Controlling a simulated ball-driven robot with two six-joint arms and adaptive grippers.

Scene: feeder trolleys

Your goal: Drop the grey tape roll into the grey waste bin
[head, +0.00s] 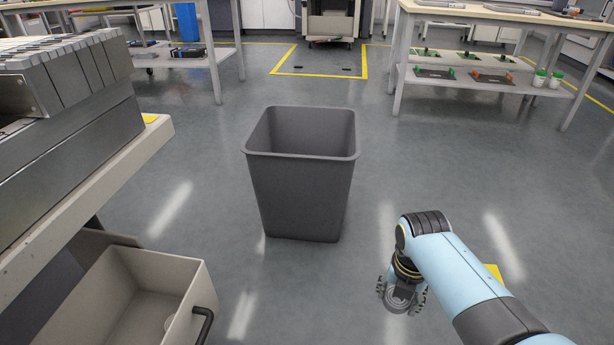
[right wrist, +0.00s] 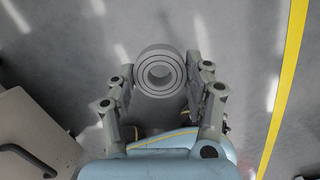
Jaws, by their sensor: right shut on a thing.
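The grey waste bin (head: 300,190) stands open and upright on the floor in the middle of the head view, and its inside looks empty where I can see it. The grey tape roll (right wrist: 160,55) is held between the two fingers of my right gripper (right wrist: 160,75) in the right wrist view. In the head view my right gripper (head: 402,296) is to the right of the bin and nearer to me, apart from it, with the roll (head: 398,298) partly hidden by the wrist. My left gripper is not in view.
A machine with a row of feeders (head: 75,75) stands at the left. Below it is an open beige bin (head: 165,265) with a dark handle. Workbenches (head: 480,15) stand at the back. Clear floor lies between my right gripper and the waste bin.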

